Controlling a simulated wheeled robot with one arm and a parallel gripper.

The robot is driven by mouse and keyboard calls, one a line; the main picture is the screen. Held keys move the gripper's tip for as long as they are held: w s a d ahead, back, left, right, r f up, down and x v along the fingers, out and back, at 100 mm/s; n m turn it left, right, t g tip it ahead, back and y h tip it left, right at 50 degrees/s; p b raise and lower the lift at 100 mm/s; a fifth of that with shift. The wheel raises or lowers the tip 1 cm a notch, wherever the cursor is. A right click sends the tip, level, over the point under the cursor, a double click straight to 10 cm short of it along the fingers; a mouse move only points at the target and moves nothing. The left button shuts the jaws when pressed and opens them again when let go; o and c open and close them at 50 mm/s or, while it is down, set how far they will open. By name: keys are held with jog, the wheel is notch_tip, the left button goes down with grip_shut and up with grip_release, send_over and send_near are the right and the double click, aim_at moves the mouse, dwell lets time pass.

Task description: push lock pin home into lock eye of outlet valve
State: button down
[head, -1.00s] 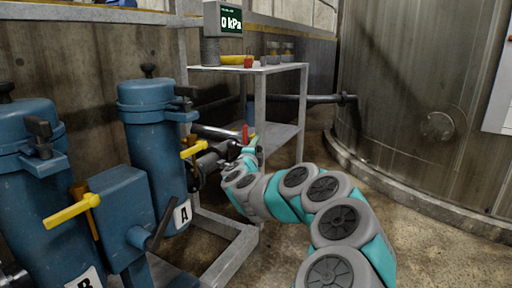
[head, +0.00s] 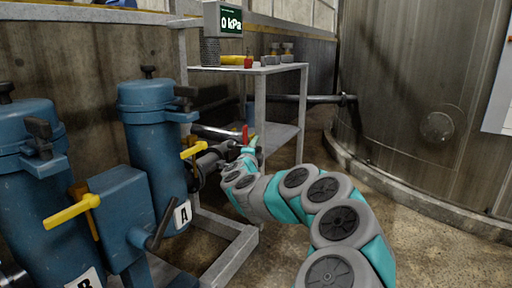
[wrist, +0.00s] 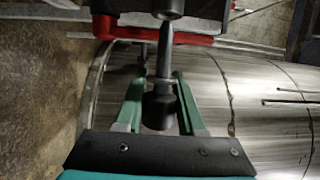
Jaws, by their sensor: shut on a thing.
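My gripper (wrist: 158,92) has its two green fingers closed on the lock pin, one on each side. The pin's dark thick end (wrist: 158,112) sits between the fingers, and its thin grey shaft points up the wrist view. A dark rounded part (wrist: 168,8), perhaps the lock eye, lies in line with the shaft's far end. I cannot tell whether the pin is inside it. A red bar (wrist: 105,30) crosses by the shaft. In the head view, my gripper (head: 248,150) is beside the red part (head: 245,133) near the outlet pipe. The pin is too small to make out there.
Blue filter housing A (head: 155,150) with a yellow handle (head: 194,149) stands left of my gripper. A large steel tank (head: 410,90) fills the right. Floor (head: 440,225) is clear at the lower right.

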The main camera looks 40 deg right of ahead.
jog(key=shift+w+a+p, duration=0.3)
jog(key=shift+w+p, duration=0.05)
jog(key=shift+w, duration=0.4)
jog(key=shift+w+a+p, duration=0.3)
jog(key=shift+w, duration=0.45)
dwell(0.3)
jog(key=shift+s, duration=0.15)
jog(key=s, duration=0.1)
jog(key=s+d+b, duration=0.1)
jog(key=s, duration=0.1)
jog(key=shift+d, duration=0.15)
dwell(0.8)
jog(key=shift+w+f, duration=0.1)
dwell(0.4)
jog(key=shift+w+a+p, duration=0.25)
jog(key=shift+w+a, duration=0.1)
jog(key=shift+w, duration=0.45)
jog(key=shift+w+a+p, duration=0.25)
jog(key=shift+w+a, duration=0.05)
jog(key=shift+w, duration=0.45)
dwell(1.2)
jog(key=shift+s+d+f, duration=0.1)
jog(key=shift+s, duration=0.15)
